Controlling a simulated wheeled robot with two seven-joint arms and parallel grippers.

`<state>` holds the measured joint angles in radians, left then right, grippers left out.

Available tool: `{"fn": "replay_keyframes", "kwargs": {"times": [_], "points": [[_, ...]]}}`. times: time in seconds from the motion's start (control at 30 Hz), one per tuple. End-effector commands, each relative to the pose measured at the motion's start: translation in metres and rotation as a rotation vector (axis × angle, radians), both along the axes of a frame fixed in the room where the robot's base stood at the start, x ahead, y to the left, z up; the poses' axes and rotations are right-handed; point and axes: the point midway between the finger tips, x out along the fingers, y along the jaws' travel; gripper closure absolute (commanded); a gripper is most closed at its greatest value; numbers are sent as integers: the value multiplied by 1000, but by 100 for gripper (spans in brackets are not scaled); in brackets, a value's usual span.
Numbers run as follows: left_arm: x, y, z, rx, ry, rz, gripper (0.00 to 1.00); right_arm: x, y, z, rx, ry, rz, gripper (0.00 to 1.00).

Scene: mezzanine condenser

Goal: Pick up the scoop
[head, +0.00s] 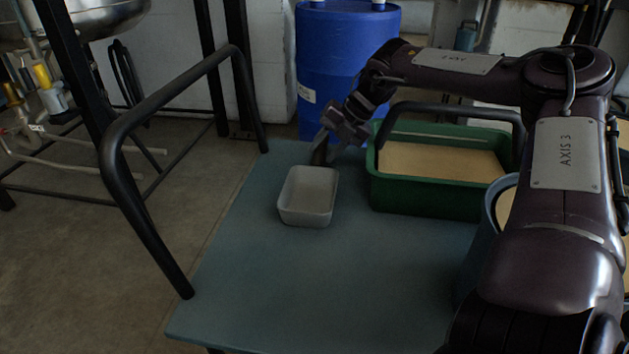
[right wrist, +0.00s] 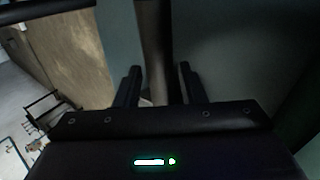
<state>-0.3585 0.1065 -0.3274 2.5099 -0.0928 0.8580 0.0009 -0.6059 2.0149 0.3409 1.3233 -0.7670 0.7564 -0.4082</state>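The scoop looks to be the pale grey, open-topped box shape (head: 309,196) on the table, with a dark brown handle (head: 320,149) rising at its far edge. Whether the two are joined is hard to tell. My right gripper (head: 331,142) reaches in from the right in the head view and is at the handle, just behind the box. In the right wrist view the brown handle (right wrist: 153,45) runs down between the two fingers of my right gripper (right wrist: 160,80). A narrow gap shows beside the right finger, so the gripper looks open around it. My left gripper is out of view.
A green crate (head: 420,198) of tan grain stands right of the box, close to my right wrist. A blue bucket (head: 478,238) is partly behind my arm. A blue drum (head: 345,50) stands behind the table (head: 330,285). A black rail (head: 150,235) is at the left. The front of the table is clear.

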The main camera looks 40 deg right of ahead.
Motion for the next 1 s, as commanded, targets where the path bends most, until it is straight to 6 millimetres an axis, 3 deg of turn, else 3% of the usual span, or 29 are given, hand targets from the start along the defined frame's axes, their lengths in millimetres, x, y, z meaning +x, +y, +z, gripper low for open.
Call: {"fn": "replay_keyframes", "kwargs": {"times": [0.13,0.47,0.73,1.0], "points": [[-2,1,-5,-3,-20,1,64,7,7,-19,-1,2,1,64],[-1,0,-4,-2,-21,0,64,10,10,-21,0,0,0,64],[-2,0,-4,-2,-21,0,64,10,9,-21,0,0,0,99],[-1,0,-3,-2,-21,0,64,10,10,-20,-1,-1,-1,100]]}}
